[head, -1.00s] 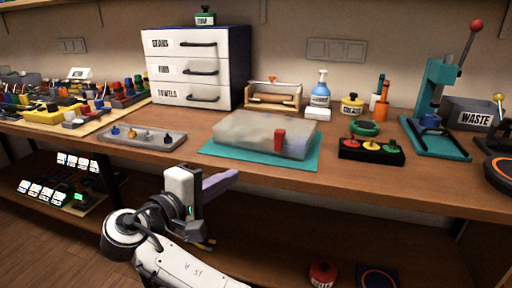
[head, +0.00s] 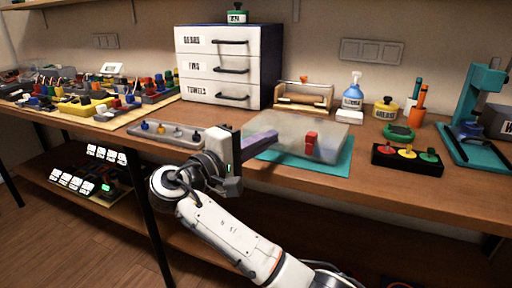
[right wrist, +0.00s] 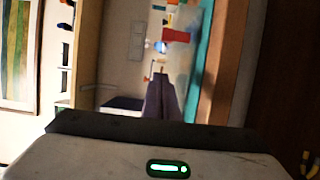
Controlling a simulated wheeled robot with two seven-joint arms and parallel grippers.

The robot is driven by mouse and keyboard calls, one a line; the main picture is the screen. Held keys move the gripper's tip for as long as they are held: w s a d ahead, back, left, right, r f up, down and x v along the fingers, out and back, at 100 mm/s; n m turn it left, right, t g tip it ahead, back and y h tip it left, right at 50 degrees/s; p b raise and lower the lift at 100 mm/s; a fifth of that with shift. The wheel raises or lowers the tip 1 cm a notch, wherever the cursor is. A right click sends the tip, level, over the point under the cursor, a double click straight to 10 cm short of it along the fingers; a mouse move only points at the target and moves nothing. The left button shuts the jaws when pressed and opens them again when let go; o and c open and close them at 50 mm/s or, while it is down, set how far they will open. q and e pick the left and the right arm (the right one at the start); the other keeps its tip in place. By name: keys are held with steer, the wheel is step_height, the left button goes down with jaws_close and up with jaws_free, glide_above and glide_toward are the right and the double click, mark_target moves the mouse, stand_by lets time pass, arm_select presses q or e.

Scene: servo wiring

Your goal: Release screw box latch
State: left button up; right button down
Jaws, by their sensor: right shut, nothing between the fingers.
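The screw box (head: 312,134) is a translucent grey box lying on a teal mat (head: 335,166) at the front of the workbench. Its red latch (head: 310,142) is on the front face, toward the right end. My right gripper (head: 274,136) is shut and empty. In the head view its purple-grey fingers point right and overlap the box's left end, short of the latch; I cannot tell if they touch. The closed fingers also show in the right wrist view (right wrist: 164,82), where the picture is turned sideways. My left gripper is not in view.
A tray with knobs (head: 165,134) lies left of the box. A black block with coloured buttons (head: 407,160) stands to the right. A white drawer cabinet (head: 222,65) and a wooden holder (head: 303,96) stand behind. The bench's front edge (head: 400,195) runs below.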

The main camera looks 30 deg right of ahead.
mark_target(311, 143)
steer(key=x, duration=0.4)
steer(key=shift+s+d, duration=0.6)
steer(key=shift+s, duration=0.35)
steer(key=shift+s+d, duration=0.4)
steer(key=shift+s, duration=0.35)
